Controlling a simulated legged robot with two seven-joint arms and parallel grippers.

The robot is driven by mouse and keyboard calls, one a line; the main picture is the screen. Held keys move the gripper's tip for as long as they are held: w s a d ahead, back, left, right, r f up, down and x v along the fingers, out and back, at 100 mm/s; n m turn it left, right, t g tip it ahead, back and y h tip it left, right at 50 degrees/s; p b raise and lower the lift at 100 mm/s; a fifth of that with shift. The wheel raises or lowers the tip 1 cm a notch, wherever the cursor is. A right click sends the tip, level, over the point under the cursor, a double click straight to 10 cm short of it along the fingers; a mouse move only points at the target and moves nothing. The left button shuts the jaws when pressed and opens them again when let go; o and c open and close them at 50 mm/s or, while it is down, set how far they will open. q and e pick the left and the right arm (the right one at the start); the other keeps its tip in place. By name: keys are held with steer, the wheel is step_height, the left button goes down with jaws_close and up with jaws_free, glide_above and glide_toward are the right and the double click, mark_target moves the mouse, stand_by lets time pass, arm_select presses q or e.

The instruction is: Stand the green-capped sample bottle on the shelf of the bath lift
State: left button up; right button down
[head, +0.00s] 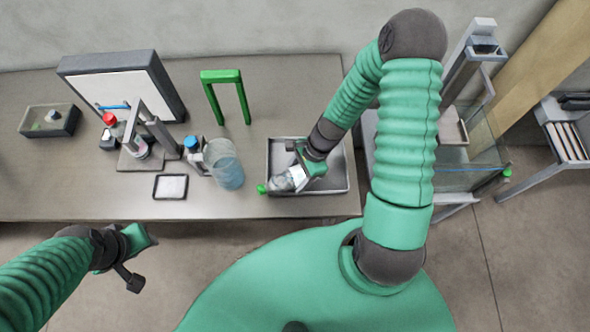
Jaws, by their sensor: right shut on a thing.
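The green-capped sample bottle (283,182) lies tilted over the left part of a metal tray, its green cap (262,188) pointing left past the tray's rim. I cannot tell whether it touches the tray. My right gripper (296,175) is shut on the bottle's body and hides part of it. The bath lift (466,70) stands at the right, a tall grey column beside a clear glass bath (478,150).
The metal tray (340,182) sits at the table's right end. Left of it are a water jug (226,168), a blue-capped bottle (193,146), a red-capped bottle in a stand (110,120), and a green frame (220,76). A gap separates table and bath.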

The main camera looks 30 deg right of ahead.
mark_target(295, 167)
steer(key=shift+w+d+f, duration=0.1)
steer(key=shift+w+d, duration=0.1)
steer(key=shift+w, duration=0.25)
steer(key=shift+w+d+f, duration=0.1)
steer(key=shift+w+d, duration=0.05)
steer(key=shift+w, duration=0.25)
steer(key=shift+w+d+f+b, duration=0.2)
steer(key=shift+w+d, duration=0.05)
steer(key=shift+w, duration=0.2)
steer(key=shift+w+d+f+b, duration=0.15)
steer(key=shift+w+d, duration=0.05)
steer(key=shift+w, duration=0.2)
step_height(295, 167, down, 3)
steer(key=b, duration=0.2)
steer(key=shift+s+r+b, duration=0.1)
steer(key=shift+s+b, duration=0.05)
steer(key=shift+b, duration=0.15)
steer(key=shift+a+r, duration=0.1)
steer(key=shift+r, duration=0.05)
steer(key=shift+c, duration=2.3)
jaws_free()
